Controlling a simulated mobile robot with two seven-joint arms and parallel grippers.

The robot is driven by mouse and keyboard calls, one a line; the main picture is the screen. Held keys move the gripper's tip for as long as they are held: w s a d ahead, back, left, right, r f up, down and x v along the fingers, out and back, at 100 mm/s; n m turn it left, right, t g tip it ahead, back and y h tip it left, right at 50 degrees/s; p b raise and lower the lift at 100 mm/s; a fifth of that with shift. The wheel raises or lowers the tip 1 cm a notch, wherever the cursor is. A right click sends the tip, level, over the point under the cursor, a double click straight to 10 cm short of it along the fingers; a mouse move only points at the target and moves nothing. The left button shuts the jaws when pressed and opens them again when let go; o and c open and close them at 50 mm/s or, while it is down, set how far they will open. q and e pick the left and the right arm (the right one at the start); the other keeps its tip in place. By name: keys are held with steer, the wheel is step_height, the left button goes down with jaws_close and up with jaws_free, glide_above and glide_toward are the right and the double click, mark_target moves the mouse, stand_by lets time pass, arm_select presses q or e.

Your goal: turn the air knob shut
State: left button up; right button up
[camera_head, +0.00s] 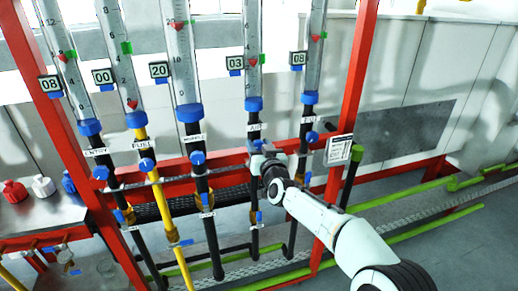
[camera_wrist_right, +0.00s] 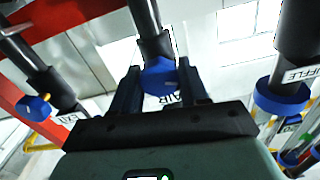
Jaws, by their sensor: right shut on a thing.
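The air tube (camera_head: 252,85) is second from the right in the row of flow tubes, with a blue collar and an AIR label below it. Its small readout (camera_head: 235,63) shows 03. My right gripper (camera_head: 259,153) is at the pipe just under that label. In the right wrist view, the blue air knob (camera_wrist_right: 160,78) sits between the two dark fingers of the right gripper (camera_wrist_right: 158,88), which is shut on it. The AIR label is partly hidden behind it. In the head view the gripper covers most of the knob. My left gripper is not in view.
Neighbouring blue knobs stand close on both sides: the muffle knob (camera_head: 198,158) and the exit knob (camera_head: 312,137). A red frame post (camera_head: 357,60) rises right of the tubes. Green rails run along the floor.

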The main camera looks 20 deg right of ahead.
steer(key=m+b, duration=0.1)
steer(key=m, duration=0.2)
steer(key=shift+f+b, duration=0.1)
steer(key=shift+b, duration=0.2)
steer(key=m+b, duration=0.1)
steer(key=m, duration=0.3)
steer(key=shift+d, duration=0.1)
steer(key=m+b, duration=0.1)
steer(key=m, duration=0.2)
steer(key=shift+m, duration=0.3)
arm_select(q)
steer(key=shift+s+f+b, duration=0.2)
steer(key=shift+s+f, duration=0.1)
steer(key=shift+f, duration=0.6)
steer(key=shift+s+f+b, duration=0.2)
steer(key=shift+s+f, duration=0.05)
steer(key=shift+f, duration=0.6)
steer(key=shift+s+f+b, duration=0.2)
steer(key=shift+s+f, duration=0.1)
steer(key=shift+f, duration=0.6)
arm_select(e)
steer(key=shift+m, duration=1.9)
steer(key=o, duration=1)
steer(key=shift+o, duration=0.2)
steer(key=shift+s, duration=0.1)
